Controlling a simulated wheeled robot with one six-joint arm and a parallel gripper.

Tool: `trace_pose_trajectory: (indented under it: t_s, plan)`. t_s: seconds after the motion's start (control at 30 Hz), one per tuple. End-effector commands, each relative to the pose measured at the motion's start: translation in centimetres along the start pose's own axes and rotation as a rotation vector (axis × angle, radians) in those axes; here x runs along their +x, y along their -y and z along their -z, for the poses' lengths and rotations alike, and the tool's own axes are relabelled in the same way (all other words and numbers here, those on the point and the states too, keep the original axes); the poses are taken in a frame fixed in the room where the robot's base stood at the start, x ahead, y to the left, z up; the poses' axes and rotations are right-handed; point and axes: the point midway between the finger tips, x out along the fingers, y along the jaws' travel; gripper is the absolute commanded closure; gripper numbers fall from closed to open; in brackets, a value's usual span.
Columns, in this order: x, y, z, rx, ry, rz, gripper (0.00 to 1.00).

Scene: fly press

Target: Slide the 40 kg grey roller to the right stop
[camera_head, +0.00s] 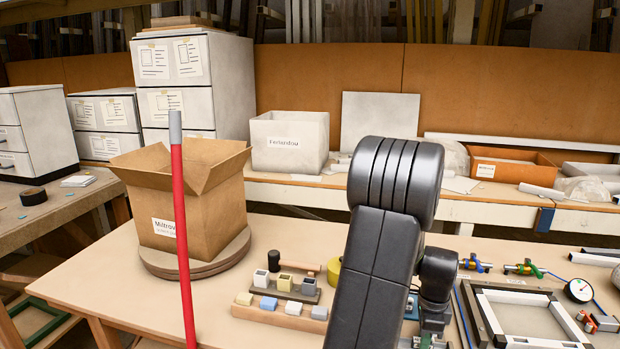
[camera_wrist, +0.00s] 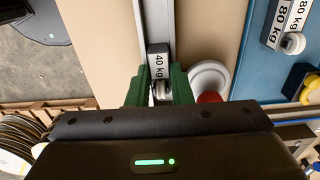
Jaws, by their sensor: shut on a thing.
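Neither end stop of the rail can be made out. In the head view my dark arm hides the roller and most of the gripper.
In the wrist view, a white round part with a red piece (camera_wrist: 209,78) stands close right of the fingers. A blue panel (camera_wrist: 262,75) with "80 kg" blocks lies further right. In the head view, a red pole (camera_head: 182,230), an open cardboard box (camera_head: 190,215) and small blocks are left of my arm.

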Motion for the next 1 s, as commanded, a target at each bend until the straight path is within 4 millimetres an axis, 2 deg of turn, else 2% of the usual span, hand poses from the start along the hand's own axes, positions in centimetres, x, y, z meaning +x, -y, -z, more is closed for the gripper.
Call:
trace_pose_trajectory:
  t_s: [0.4, 1.0]
  plan:
    - [0.0, 0.0, 2.0, 0.001, 0.000, 0.000, 0.93]
    - [0.0, 0.0, 2.9, 0.002, 0.000, 0.000, 0.93]
